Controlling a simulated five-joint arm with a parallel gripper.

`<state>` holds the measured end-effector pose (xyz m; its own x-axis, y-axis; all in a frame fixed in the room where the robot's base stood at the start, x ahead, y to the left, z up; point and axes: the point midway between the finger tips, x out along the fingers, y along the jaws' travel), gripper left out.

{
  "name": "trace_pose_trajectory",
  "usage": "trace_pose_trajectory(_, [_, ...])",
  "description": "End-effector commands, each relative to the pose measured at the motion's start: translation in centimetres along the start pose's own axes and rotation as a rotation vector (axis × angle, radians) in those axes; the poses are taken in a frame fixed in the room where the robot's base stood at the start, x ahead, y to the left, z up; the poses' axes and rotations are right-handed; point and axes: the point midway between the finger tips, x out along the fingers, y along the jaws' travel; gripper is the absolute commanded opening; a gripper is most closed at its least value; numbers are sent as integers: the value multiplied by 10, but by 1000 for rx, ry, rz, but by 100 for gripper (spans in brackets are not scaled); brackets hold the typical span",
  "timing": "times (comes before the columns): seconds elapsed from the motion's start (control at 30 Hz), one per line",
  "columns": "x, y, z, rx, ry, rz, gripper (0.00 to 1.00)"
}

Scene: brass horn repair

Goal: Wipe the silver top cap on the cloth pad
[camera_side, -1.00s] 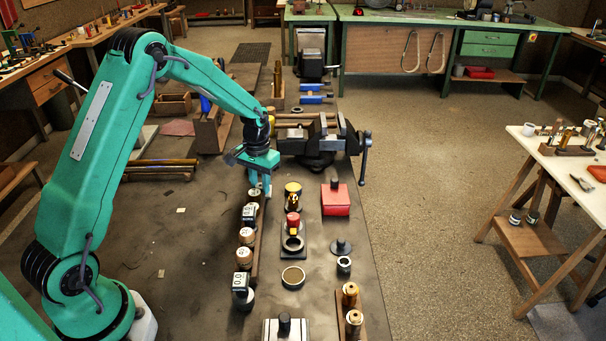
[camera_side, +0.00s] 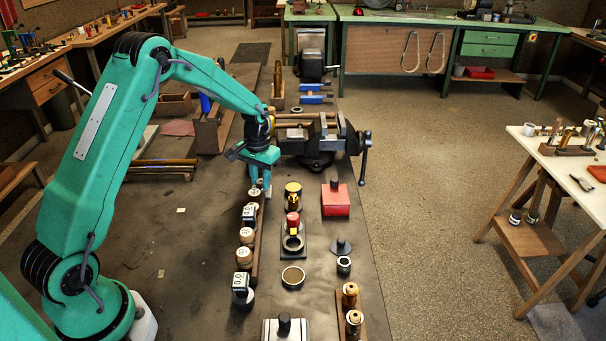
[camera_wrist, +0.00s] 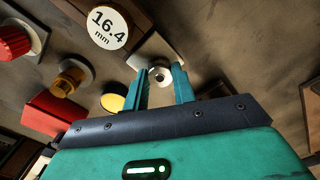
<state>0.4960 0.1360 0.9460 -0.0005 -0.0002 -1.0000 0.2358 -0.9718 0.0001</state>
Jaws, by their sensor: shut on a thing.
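My gripper (camera_side: 260,186) points down at the far end of the row of round pieces on the bench. In the wrist view its two fingers (camera_wrist: 161,84) stand a little apart, with a small silver round piece with a dark centre, apparently the silver top cap (camera_wrist: 160,73), between their tips. The fingers are shut on it. In the side view the cap is hidden or too small to make out. A flat pinkish cloth-like patch (camera_side: 178,128) lies on the bench behind the arm; I cannot tell whether it is the cloth pad.
A vice (camera_side: 316,140) stands just behind and right of my gripper. A red box (camera_side: 335,200) and a yellow-topped piece (camera_side: 293,188) stand to the right. A disc marked 16.4 mm (camera_wrist: 108,27) shows in the wrist view. The bench left of the row is mostly clear.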

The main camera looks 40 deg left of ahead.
Motion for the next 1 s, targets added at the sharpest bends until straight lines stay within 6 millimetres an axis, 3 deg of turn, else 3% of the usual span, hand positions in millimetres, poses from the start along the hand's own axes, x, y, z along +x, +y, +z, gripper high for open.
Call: trace_pose_trajectory(1.0, [0,10,16,1,-1,0,2])
